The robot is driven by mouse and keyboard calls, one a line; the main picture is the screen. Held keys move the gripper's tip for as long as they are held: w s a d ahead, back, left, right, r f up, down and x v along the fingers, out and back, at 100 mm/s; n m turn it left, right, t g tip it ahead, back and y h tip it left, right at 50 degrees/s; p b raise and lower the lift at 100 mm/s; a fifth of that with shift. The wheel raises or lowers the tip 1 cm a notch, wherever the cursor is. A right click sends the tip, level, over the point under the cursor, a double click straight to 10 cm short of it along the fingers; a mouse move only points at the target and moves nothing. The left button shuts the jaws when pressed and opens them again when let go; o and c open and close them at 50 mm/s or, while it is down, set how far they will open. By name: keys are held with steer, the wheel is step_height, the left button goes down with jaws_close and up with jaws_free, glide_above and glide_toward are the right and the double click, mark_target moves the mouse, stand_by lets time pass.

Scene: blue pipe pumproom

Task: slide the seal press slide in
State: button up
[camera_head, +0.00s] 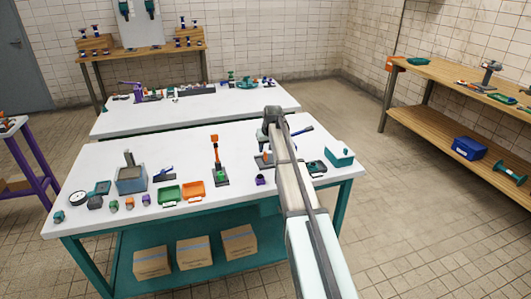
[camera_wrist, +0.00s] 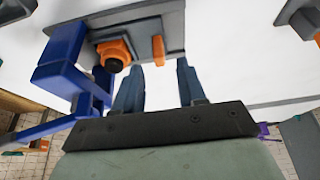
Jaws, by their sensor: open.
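The wrist view looks closely at a device that I take for the seal press. It has a grey plate (camera_wrist: 140,28), a blue bracket (camera_wrist: 65,70) on the left, an orange knob with a dark centre (camera_wrist: 114,54) and a small upright orange tab (camera_wrist: 158,50). I cannot tell for sure which part is the slide. My gripper (camera_wrist: 157,66) is open and empty. Its two fingers are apart, and the orange tab shows between and just beyond their tips; contact is not clear. In the head view my arm hides most of this device and the fingers.
On the white table (camera_head: 115,170) are a tall orange-and-green tool (camera_head: 218,162), a green tray (camera_head: 169,194), an orange tray (camera_head: 194,190) and a teal box (camera_head: 340,156). A second white table (camera_head: 200,115) stands behind. A wooden bench (camera_head: 440,84) is at the right.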

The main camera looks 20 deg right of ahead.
steer(key=v, duration=0.9)
